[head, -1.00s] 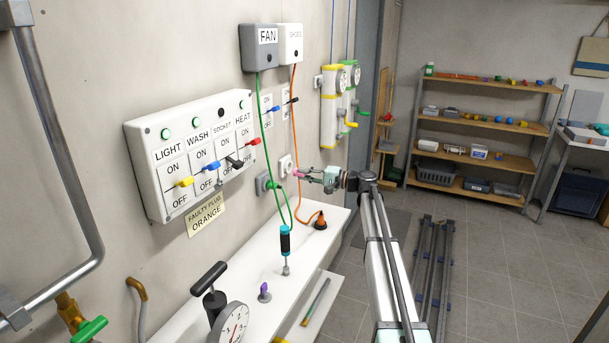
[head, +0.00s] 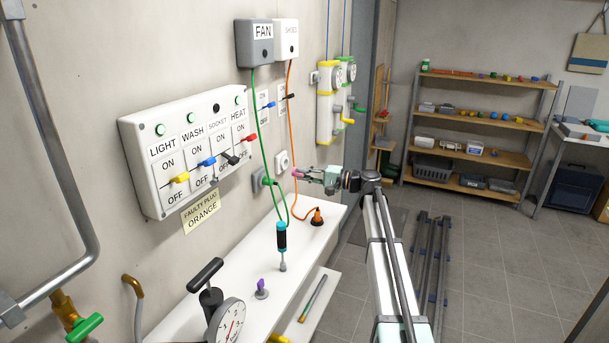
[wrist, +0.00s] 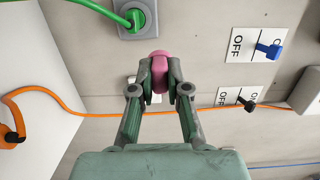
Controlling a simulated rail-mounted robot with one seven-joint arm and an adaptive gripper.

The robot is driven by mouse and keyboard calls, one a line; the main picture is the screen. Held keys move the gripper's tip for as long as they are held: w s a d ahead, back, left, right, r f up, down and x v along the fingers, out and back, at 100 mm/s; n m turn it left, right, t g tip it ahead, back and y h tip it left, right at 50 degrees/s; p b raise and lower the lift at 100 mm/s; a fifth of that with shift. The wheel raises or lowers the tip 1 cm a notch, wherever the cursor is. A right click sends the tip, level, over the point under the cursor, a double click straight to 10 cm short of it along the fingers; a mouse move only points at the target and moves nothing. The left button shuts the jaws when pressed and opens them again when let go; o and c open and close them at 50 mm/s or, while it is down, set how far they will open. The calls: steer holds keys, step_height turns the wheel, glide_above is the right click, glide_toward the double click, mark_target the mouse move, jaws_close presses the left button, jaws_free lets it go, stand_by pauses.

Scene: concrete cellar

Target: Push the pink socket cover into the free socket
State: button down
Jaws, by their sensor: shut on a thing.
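The pink socket cover (head: 297,174) is between the fingertips of my gripper (head: 301,175), which is shut on it. In the wrist view the cover (wrist: 160,76) sticks out past both fingertips (wrist: 160,78). The free socket (head: 283,160) is white and round, on the wall just above and left of the cover in the head view. In the wrist view only a pale bit of the socket (wrist: 131,88) shows beside the left finger; the rest is hidden behind cover and gripper. The cover appears apart from the socket.
A green plug (head: 268,182) sits in a grey wall socket close by. An orange cable (wrist: 75,115) runs behind the gripper to an orange plug (head: 317,217) on the white bench (head: 245,270). Small wall switches (wrist: 268,50) lie to the right in the wrist view.

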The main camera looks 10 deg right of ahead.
steer(key=s+f, duration=0.6)
steer(key=s, duration=0.5)
steer(key=s+d+f+m+t+h, duration=0.1)
steer(key=s+f, duration=0.6)
steer(key=s, duration=0.4)
steer(key=s+f+t, duration=0.1)
steer(key=s+f, duration=0.6)
steer(key=s, duration=0.4)
steer(key=shift+s+d+m, duration=0.2)
steer(key=shift+m, duration=0.2)
steer(key=shift+s+r, duration=0.1)
steer(key=shift+s, duration=0.05)
